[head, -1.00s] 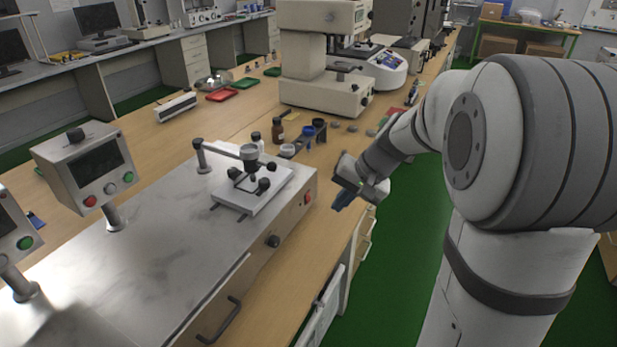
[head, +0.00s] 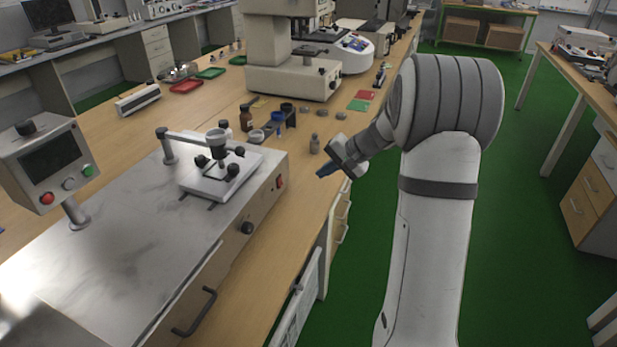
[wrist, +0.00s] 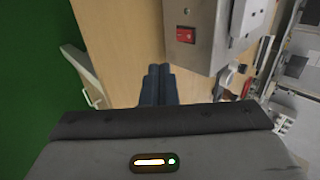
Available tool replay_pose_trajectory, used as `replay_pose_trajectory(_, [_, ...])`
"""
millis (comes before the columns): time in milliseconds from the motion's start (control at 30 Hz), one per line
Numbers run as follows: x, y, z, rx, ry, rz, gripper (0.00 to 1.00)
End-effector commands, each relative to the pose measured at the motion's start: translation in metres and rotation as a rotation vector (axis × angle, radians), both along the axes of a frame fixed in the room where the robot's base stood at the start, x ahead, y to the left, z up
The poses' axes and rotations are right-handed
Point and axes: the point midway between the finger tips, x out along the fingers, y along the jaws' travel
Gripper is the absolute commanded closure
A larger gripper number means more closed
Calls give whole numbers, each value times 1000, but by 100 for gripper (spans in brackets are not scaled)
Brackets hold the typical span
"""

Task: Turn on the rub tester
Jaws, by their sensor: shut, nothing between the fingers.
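The rub tester (head: 150,255) is a long metal-topped machine on the wooden bench, with a white rubbing plate and a weighted arm on top. Its red switch (head: 281,183) is on the right end of the front panel, beside a black knob. The switch also shows in the wrist view (wrist: 186,36), upper right of centre. My gripper (head: 322,174) is to the right of the switch, apart from it, near the bench's front edge. In the wrist view its dark blue fingers (wrist: 158,72) are together and empty, below and left of the switch.
A control box (head: 50,165) with red and green buttons stands on a post at the left. A large beige instrument (head: 290,60) is farther back. Green floor lies to the right.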

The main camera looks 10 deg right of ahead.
Motion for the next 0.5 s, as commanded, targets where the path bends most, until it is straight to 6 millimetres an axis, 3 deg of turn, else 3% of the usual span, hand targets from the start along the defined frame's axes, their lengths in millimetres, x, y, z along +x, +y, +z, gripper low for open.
replay_pose_trajectory(500, [41, 58, -70, 0, 2, 4, 100])
